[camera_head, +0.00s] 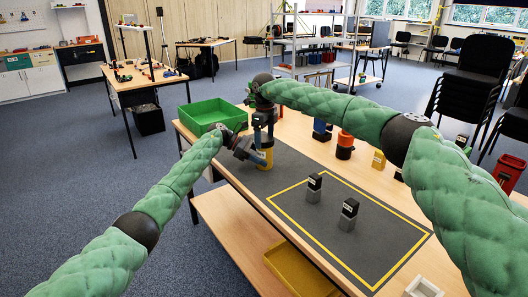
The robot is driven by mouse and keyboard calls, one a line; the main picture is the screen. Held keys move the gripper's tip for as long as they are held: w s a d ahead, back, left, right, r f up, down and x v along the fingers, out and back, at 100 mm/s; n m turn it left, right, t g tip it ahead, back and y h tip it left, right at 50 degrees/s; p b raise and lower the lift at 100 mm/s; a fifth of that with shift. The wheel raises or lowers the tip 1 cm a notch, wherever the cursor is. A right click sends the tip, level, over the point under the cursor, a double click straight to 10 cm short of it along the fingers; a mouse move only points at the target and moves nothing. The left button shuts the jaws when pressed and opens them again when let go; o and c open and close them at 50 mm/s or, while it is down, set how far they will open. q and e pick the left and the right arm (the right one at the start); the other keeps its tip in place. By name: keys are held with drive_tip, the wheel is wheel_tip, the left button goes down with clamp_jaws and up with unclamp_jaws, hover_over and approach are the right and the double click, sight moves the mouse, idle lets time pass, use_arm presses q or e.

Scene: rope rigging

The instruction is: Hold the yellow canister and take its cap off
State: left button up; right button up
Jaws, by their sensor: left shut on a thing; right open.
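The yellow canister (266,157) stands upright on the grey mat, near its far left corner. My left gripper (258,152) is shut on the canister from the left. My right gripper (264,124) is open and points down directly above the canister's top. The cap is hidden or too small to make out between the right gripper and the canister, so I cannot tell whether the fingers touch it.
A green bin (212,112) stands at the table's back left corner. An orange-black canister (345,146), a blue item (322,131) and a yellow block (379,160) stand right of the mat. Two black-and-grey blocks, one here (314,187), stand inside the mat's yellow outline.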

drive_tip(key=m, duration=0.5)
idle(0.3)
drive_tip(key=c, duration=0.8)
drive_tip(key=n, duration=1.2)
drive_tip(key=o, duration=0.8)
